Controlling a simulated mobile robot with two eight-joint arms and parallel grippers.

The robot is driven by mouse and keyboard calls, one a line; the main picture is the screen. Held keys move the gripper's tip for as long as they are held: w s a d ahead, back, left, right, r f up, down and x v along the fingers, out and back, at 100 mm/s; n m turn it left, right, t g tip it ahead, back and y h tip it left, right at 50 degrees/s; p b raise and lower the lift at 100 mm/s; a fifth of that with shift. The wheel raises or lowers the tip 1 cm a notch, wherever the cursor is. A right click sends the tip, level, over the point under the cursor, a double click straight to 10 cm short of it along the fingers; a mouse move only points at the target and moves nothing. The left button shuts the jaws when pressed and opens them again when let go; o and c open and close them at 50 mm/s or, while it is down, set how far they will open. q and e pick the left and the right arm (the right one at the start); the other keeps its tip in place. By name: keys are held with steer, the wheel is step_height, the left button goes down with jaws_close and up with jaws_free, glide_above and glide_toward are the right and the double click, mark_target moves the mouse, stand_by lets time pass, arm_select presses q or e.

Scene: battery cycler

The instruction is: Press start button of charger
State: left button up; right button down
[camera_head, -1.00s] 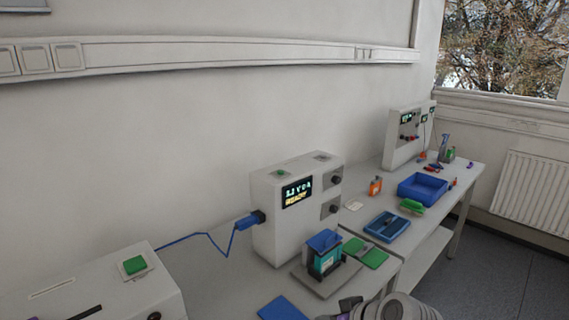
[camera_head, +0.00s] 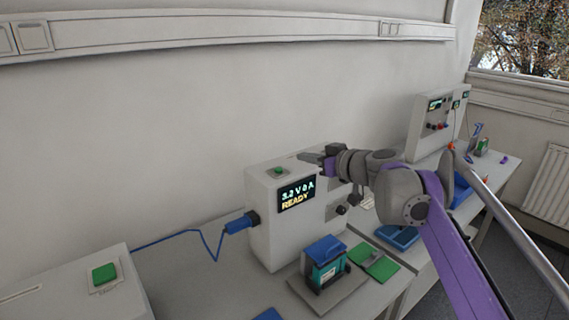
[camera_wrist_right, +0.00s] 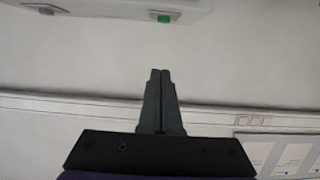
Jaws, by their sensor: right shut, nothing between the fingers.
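The charger (camera_head: 262,240) is a white box on the bench, its display (camera_head: 297,195) lit with a voltage line and READY. A small green button (camera_head: 279,171) sits on its top, towards the left. My right gripper (camera_head: 302,156) is shut and empty, above the charger's top, to the right of the green button and apart from it. In the right wrist view the closed fingertips (camera_wrist_right: 160,71) point towards the green button (camera_wrist_right: 163,19) on the charger's edge (camera_wrist_right: 100,14), with a gap in the picture between them. My left gripper is not in view.
A blue plug (camera_head: 240,223) with a cable enters the charger's left side. A teal battery with a blue top (camera_head: 325,262) stands in front. Another white device with a green button (camera_head: 104,274) is at lower left. The wall trunking (camera_head: 230,35) runs behind.

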mark_target(283, 175)
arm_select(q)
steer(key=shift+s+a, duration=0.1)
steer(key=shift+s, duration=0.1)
arm_select(e)
steer(key=shift+s+a, duration=0.1)
steer(key=shift+s, duration=0.1)
